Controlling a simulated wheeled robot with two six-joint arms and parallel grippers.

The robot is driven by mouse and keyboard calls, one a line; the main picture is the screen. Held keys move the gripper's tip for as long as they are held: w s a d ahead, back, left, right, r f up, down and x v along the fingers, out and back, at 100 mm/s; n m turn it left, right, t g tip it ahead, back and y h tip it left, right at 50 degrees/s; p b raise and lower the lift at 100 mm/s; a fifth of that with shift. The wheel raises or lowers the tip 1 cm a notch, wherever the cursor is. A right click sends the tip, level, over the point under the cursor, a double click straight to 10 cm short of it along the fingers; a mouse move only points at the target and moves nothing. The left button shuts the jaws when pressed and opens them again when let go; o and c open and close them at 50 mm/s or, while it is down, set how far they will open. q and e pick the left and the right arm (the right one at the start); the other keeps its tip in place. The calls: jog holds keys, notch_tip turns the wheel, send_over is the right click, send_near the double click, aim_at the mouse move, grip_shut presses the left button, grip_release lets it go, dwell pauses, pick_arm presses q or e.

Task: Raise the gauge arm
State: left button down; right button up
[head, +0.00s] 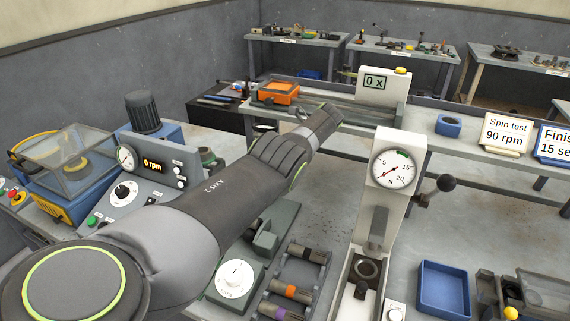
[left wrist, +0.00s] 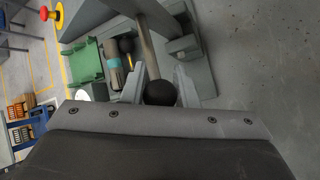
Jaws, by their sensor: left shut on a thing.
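My left gripper (left wrist: 159,80) is shut on a round black knob (left wrist: 160,94) in the left wrist view. The knob sits between the two grey fingers, at the end of a grey rod (left wrist: 148,45) that runs up out of the view. I cannot tell for certain whether this rod is the gauge arm. In the head view my left arm reaches across the bench, and its gripper and the knob are hidden. My right gripper is in neither view.
A white press with a dial gauge (head: 393,170) and a black ball lever (head: 445,183) stands right of my arm. A control box (head: 152,178) is on the left. A tool rack (head: 292,283) and blue tray (head: 443,288) lie in front.

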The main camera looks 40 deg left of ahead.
pick_arm(q)
jog(key=shift+f, duration=0.1)
dwell(0.3)
jog(key=c, duration=1.1)
grip_release()
jog(key=shift+w, duration=0.1)
jog(key=shift+c, duration=0.2)
